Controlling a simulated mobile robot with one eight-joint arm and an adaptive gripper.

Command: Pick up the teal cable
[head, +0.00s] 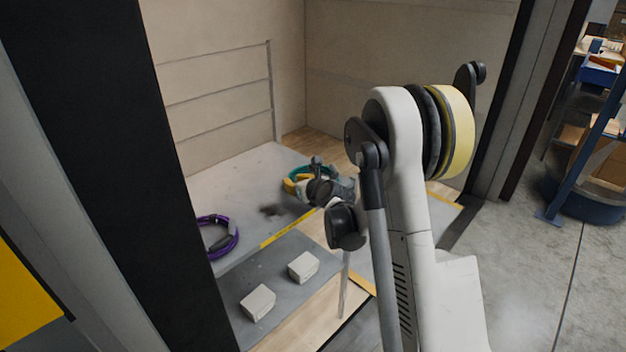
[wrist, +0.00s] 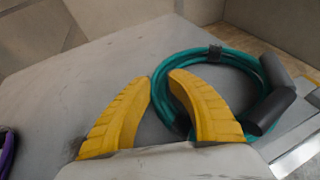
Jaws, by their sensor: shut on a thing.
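The teal cable (wrist: 183,60) is a round coil with a dark tie at its top and dark grey connector ends on its right. In the head view the teal cable (head: 301,171) is partly hidden by my wrist, over the grey surface near the back. My gripper (wrist: 160,79) has two yellow fingers, one inside the coil and one outside its left side. They are shut on the left strand of the coil. In the head view my gripper (head: 293,184) is at the coil's left side. I cannot tell whether the coil touches the surface.
A purple cable coil (head: 235,238) lies to the left on the grey surface (head: 225,180); its edge shows in the wrist view (wrist: 6,150). Two small white blocks (head: 258,302) (head: 303,266) sit on a nearer grey panel. Tan walls stand behind, and a dark post at the left.

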